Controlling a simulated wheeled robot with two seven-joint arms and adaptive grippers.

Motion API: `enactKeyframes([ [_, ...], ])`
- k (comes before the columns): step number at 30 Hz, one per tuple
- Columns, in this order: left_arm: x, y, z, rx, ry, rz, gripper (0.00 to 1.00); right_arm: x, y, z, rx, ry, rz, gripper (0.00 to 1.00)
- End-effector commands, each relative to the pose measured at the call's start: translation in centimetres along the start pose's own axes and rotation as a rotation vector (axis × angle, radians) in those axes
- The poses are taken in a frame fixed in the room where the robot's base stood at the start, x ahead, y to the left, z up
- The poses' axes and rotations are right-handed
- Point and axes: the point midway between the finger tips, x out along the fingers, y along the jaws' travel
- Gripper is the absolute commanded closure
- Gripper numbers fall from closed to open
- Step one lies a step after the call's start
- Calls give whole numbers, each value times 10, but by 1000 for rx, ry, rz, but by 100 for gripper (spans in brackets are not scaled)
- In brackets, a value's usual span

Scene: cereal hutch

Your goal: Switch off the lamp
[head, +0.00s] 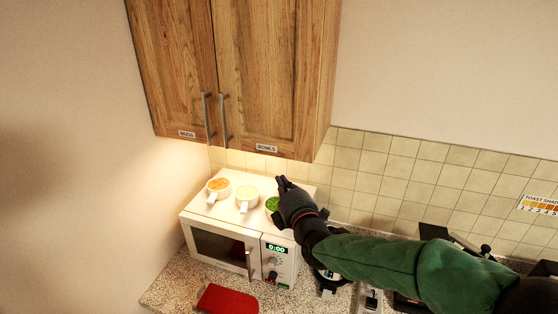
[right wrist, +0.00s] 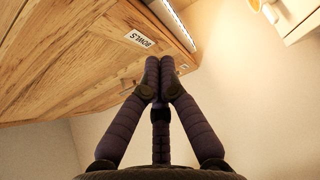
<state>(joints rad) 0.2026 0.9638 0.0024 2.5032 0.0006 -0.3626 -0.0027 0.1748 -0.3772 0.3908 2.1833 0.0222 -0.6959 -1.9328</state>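The lamp is a bright strip (right wrist: 172,22) along the cabinet's lower edge in the right wrist view. In the head view the strip itself is hidden under the wooden cabinet (head: 265,75), but warm light falls on the wall and tiles below. My right gripper (head: 283,182) is over the back right of the microwave top, just below the cabinet. In the right wrist view its dark fingers (right wrist: 160,66) come together at the tips with nothing seen between them. The tips appear near the strip; I cannot tell whether they touch. My left gripper is not in view.
A white microwave (head: 222,243) stands on the speckled counter (head: 172,287). An orange-filled cup (head: 218,187), a pale-filled cup (head: 246,195) and a green-filled one (head: 272,204) sit on it. A red item (head: 228,300) lies in front. Dark appliances are partly hidden by my right arm.

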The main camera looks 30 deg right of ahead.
Motion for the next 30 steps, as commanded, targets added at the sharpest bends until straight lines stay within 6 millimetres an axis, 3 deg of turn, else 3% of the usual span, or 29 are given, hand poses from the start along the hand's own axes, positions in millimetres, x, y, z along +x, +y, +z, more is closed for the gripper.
enactKeyframes([
  [18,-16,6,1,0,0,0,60,87,0,3,0,-2,-2,100],
  [24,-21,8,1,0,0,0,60,104,0,22,0,-1,-2,100],
  [30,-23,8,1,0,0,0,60,110,0,28,1,1,-1,100],
])
